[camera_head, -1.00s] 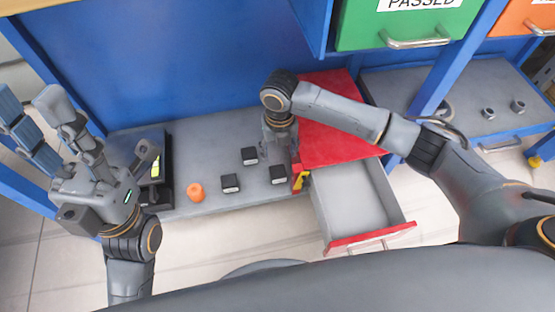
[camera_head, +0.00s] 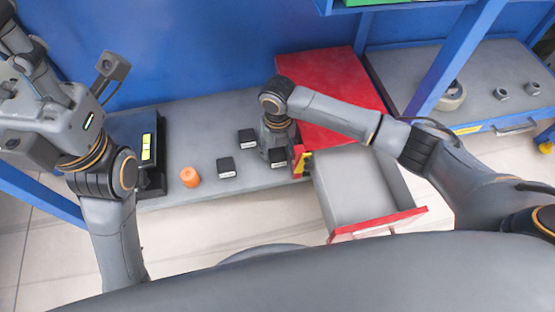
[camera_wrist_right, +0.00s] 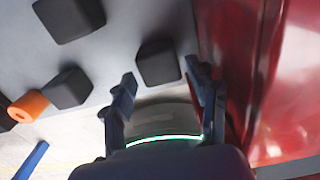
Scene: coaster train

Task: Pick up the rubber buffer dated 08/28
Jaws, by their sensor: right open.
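Three black block-shaped buffers lie on the grey bench: a back one (camera_head: 247,138), a front-left one (camera_head: 226,167) and a right one (camera_head: 278,158). Their pale labels are too small to read a date. My right gripper (camera_head: 274,146) is right over the right buffer and partly hides it. In the right wrist view my right gripper (camera_wrist_right: 164,82) is open, and the right buffer (camera_wrist_right: 158,62) shows between and just beyond its fingertips, not gripped. My left gripper (camera_head: 50,85) is raised at the upper left, its fingertips cut off or unclear.
The red cabinet (camera_head: 320,75) stands close to the right of that buffer, with its empty drawer (camera_head: 360,190) pulled out. An orange cylinder (camera_head: 189,177) and a black device (camera_head: 150,165) with a yellow display stand to the left.

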